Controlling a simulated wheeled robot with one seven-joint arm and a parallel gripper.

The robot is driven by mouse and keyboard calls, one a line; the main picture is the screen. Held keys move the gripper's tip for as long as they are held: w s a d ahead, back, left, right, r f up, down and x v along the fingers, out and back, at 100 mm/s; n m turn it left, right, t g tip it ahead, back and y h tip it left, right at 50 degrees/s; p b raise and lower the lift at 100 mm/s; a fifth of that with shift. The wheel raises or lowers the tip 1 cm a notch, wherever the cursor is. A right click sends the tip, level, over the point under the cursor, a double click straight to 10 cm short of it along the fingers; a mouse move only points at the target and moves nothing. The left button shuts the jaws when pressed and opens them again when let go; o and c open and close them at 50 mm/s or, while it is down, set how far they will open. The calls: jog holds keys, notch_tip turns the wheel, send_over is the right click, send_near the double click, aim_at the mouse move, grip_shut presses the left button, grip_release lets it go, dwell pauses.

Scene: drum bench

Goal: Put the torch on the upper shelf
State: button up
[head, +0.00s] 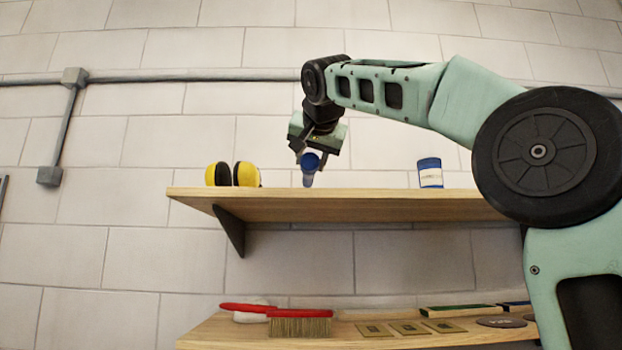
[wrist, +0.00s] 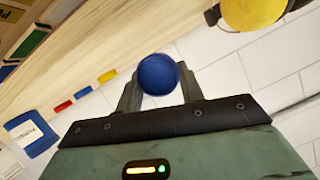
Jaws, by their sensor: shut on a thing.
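The torch (head: 310,163) is a blue cylinder with a round head. My gripper (head: 308,160) is shut on it above the upper shelf (head: 330,204), between the ear defenders and the can. The torch stands near upright, its lower end close to the shelf's top edge; I cannot tell whether it touches the board. In the wrist view, the round blue end of the torch (wrist: 157,74) shows between the two fingers (wrist: 157,90). The rest of its body is hidden behind that end.
Yellow ear defenders (head: 233,174) sit left on the upper shelf, and a blue-and-white can (head: 430,173) stands right. Shelf room is free between them. The lower shelf (head: 215,331) holds a red-handled brush (head: 300,322) and several flat items. A dark bracket (head: 231,232) supports the upper shelf.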

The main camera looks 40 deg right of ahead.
aim_at(312, 172)
jog(key=shift+f, duration=1.8)
jog(key=shift+f, duration=0.1)
jog(key=o, duration=1.1)
